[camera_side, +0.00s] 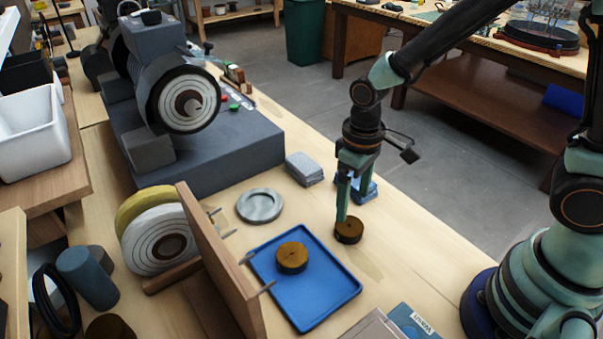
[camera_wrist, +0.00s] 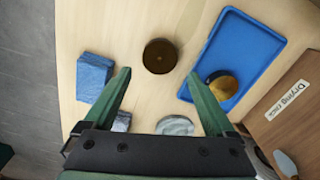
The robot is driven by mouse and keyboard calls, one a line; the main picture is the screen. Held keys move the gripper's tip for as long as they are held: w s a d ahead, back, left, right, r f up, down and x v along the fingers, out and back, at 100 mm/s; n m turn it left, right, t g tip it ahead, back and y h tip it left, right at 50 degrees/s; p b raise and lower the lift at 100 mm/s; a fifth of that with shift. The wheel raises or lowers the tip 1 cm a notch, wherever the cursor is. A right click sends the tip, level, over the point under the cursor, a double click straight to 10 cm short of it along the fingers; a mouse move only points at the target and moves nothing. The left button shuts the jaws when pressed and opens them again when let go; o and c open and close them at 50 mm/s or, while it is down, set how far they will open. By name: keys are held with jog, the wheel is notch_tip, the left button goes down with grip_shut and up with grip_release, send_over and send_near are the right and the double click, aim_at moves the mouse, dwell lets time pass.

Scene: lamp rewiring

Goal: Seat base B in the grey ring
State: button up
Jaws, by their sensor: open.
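Two round brown wooden bases are in view, and I see no letter on either. One base (camera_side: 348,230) lies flat on the bench; it shows in the wrist view (camera_wrist: 160,56) just beyond and between the fingertips. My gripper (camera_side: 350,208) points down over this base, open and empty; in the wrist view its green fingers (camera_wrist: 158,76) are wide apart. The other base (camera_side: 291,258) lies in a blue tray (camera_side: 329,300), also in the wrist view (camera_wrist: 223,85). The grey ring (camera_side: 260,206) lies flat on the bench left of my gripper; the wrist view shows it partly (camera_wrist: 175,125).
A wooden rack with pegs (camera_side: 222,262) and discs stands left of the tray. A blue block (camera_wrist: 93,77) and a grey block (camera_side: 304,168) lie near my gripper. A grey machine (camera_side: 215,150) stands behind the ring.

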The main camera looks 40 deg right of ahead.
aim_at(349, 226)
jog(key=shift+f, duration=3.35)
jog(key=c, duration=1.2)
jog(key=shift+o, duration=0.2)
jog(key=shift+r, duration=2.55)
